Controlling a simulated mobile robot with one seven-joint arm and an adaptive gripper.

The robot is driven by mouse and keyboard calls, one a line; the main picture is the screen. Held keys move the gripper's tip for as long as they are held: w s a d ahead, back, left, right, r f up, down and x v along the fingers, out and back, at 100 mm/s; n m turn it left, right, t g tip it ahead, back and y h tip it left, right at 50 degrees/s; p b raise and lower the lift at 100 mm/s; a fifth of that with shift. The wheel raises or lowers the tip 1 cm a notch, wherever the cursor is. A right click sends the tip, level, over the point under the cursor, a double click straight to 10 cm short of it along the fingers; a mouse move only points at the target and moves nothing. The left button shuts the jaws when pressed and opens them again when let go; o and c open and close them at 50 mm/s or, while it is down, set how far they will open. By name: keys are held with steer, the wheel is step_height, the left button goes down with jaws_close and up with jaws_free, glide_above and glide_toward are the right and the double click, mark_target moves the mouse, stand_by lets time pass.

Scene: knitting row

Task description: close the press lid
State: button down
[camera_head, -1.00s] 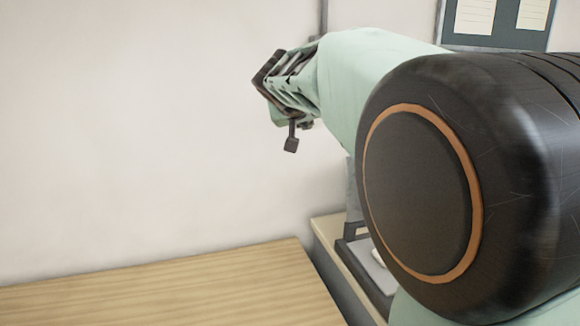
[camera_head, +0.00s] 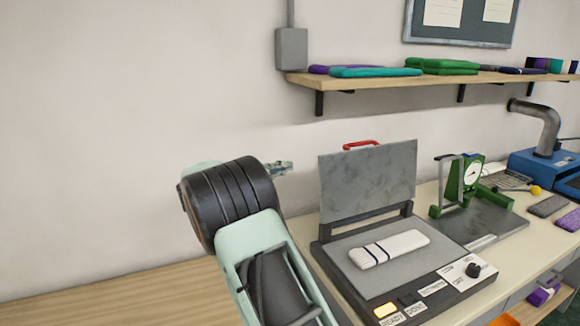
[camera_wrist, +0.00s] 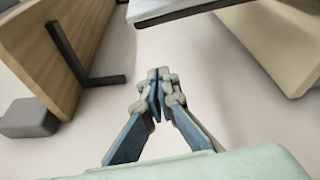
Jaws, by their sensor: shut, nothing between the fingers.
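The press lid (camera_head: 368,182) is a grey mottled plate with a red handle (camera_head: 360,145) on its top edge. It stands open, roughly upright, at the back of the press base (camera_head: 445,284). A white folded piece with dark stripes (camera_head: 390,249) lies on the press's grey bed. My gripper (camera_head: 279,168) is to the left of the lid in the head view, apart from it and mostly hidden behind my dark arm link. In the wrist view my gripper (camera_wrist: 157,92) has its fingertips together with nothing between them.
A wall shelf (camera_head: 395,84) with folded textiles runs above the press. A green device with a dial (camera_head: 470,180) stands right of the lid on the worktable (camera_head: 420,208). A wooden top (camera_head: 110,290) at lower left is bare. The wrist view shows a shelf bracket (camera_wrist: 72,60).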

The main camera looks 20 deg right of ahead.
steer(key=d+p, duration=0.1)
steer(key=d, duration=0.7)
steer(key=shift+s, duration=0.15)
stand_by(0.5)
